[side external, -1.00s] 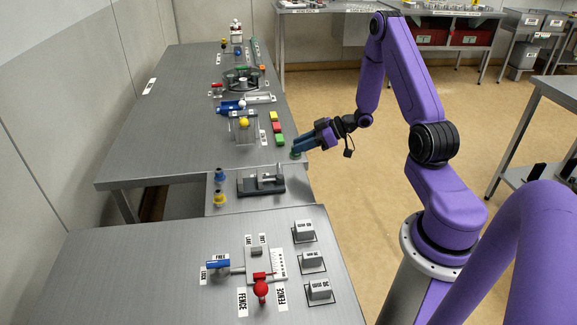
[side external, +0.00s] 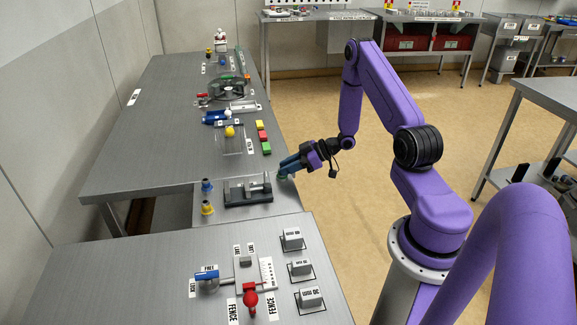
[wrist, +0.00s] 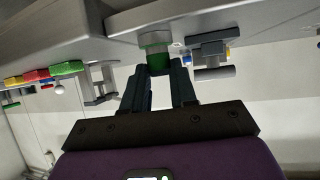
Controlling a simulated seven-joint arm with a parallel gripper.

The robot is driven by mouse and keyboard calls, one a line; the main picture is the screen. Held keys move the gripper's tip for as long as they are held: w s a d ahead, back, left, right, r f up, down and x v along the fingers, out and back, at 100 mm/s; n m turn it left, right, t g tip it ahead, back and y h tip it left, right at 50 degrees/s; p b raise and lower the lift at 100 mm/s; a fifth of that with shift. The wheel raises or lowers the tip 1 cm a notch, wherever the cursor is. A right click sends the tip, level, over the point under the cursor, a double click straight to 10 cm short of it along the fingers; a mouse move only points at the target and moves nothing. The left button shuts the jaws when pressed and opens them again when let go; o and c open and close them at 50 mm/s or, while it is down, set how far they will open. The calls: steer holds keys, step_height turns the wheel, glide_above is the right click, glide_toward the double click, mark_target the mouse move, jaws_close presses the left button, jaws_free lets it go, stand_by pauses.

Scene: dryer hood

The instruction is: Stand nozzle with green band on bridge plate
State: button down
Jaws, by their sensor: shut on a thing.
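The nozzle with the green band (wrist: 157,60) is between my fingertips in the wrist view, a short grey cylinder with a green ring. My gripper (wrist: 158,78) is shut on it. In the side external view my gripper (side external: 284,171) is at the back right corner of the bridge plate (side external: 232,215), and the nozzle is mostly hidden by the fingers. I cannot tell whether the nozzle touches the plate. A blue nozzle (side external: 207,185) and a yellow nozzle (side external: 207,208) stand at the plate's left side.
A dark fixture with upright posts (side external: 248,194) sits on the plate, just left of my gripper. Red, yellow and green blocks (side external: 262,137) lie on the table behind. The front table holds a red-knobbed fence device (side external: 250,298) and several grey blocks (side external: 300,268).

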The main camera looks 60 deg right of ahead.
steer(key=c, duration=0.9)
jaws_free()
